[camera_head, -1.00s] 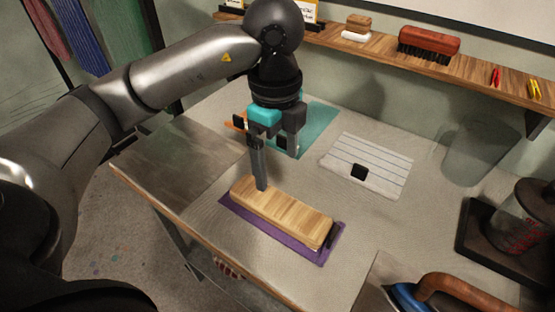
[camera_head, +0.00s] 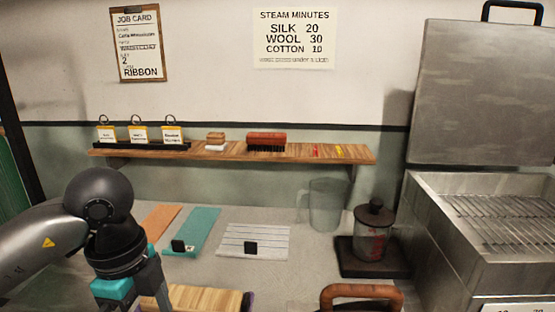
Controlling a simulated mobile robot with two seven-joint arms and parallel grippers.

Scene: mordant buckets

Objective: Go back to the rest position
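My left arm comes in from the left, and my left gripper (camera_head: 132,290), dark with a teal part, hangs at the bottom left. Its fingertips are cut off by the lower edge, so I cannot see whether it is open or shut. A pale wooden block (camera_head: 205,298) lies just to its right, partly cut off by the lower edge; I cannot tell whether the gripper touches it. My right gripper is not in view.
An orange strip (camera_head: 162,219), a teal strip (camera_head: 198,226) and a striped white cloth (camera_head: 270,236) lie on the table. A clear jug (camera_head: 325,205), a lidded jar (camera_head: 373,240) and a steel steamer (camera_head: 440,230) stand right. A wooden shelf (camera_head: 225,154) spans the wall.

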